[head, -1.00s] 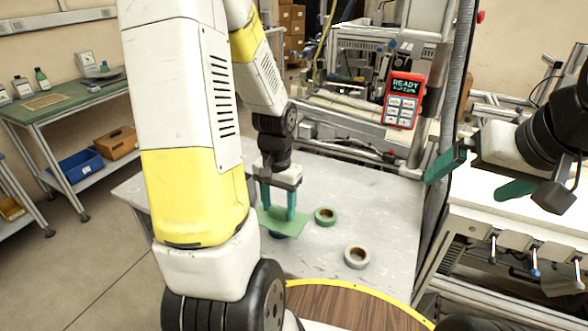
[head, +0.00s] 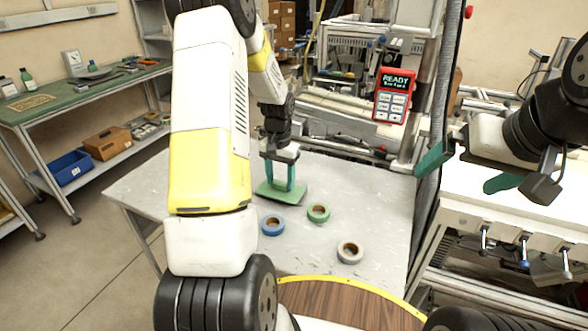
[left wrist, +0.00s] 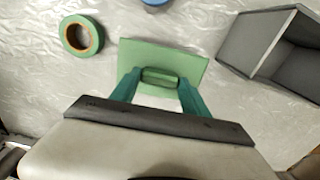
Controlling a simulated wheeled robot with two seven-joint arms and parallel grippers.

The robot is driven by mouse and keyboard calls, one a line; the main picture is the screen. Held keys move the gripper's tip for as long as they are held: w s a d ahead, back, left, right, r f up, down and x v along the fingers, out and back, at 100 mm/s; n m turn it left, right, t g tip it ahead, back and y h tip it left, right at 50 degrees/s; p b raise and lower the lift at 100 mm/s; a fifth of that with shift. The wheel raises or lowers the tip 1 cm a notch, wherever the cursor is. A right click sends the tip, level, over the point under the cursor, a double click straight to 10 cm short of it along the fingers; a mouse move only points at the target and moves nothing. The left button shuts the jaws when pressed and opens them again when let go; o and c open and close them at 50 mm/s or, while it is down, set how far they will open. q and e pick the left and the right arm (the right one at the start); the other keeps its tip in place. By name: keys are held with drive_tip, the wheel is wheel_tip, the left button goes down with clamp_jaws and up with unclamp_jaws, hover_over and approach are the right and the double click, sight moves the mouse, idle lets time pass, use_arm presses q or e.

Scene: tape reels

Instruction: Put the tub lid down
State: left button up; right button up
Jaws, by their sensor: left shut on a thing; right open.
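The green tub lid (head: 268,196) is a flat plate with a raised handle (left wrist: 160,78). My left gripper (head: 279,183) is shut on that handle, with the lid level beneath the fingers. The lid is low over the grey table, behind the blue tape reel; whether it touches the tabletop I cannot tell. A grey open-topped box, likely the tub (left wrist: 262,50), stands to the right of the lid in the left wrist view; it is not visible in the head view. My right gripper (head: 470,170) is open and empty, away at the right.
A red-framed panel (head: 391,95) reading READY stands behind.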

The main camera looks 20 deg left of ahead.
use_arm(q)
drive_tip(key=shift+f, duration=0.45)
drive_tip(key=shift+f, duration=0.15)
drive_tip(key=shift+f, duration=0.25)
drive_tip(key=o, duration=1.3)
drive_tip(key=shift+o, duration=0.2)
